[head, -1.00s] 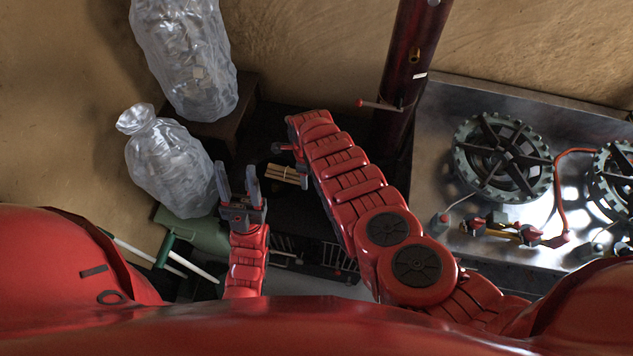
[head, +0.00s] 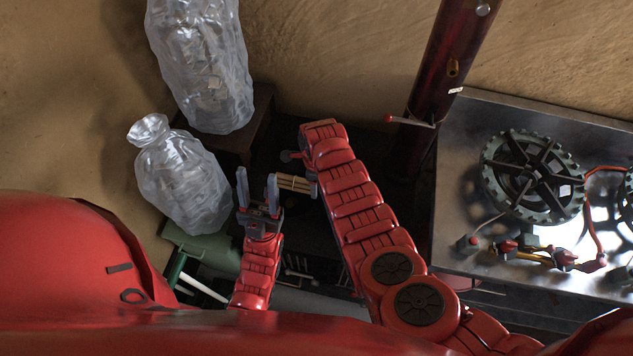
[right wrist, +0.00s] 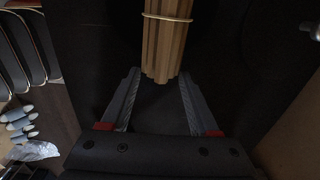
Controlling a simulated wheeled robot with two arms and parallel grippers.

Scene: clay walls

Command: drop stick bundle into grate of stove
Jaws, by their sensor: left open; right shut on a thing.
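The stick bundle (head: 294,183), light brown sticks tied with a band, is above the dark stove (head: 350,150) in the head view. In the right wrist view the bundle (right wrist: 166,40) runs up from between my fingertips. My right gripper (right wrist: 160,75) is shut on its near end; in the head view the arm mostly covers this gripper. My left gripper (head: 257,187) is open and empty, its fingers pointing up the picture just left of the bundle. Dark bars, perhaps the grate (head: 298,266), show low between my arms, partly hidden.
Two clear wrapped sacks (head: 200,65) (head: 180,175) stand at the left, the upper by a dark wooden stand (head: 260,110). A dark red stovepipe (head: 450,65) rises behind the stove. A metal counter with a burner (head: 532,175) fills the right. A green object (head: 200,245) lies lower left.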

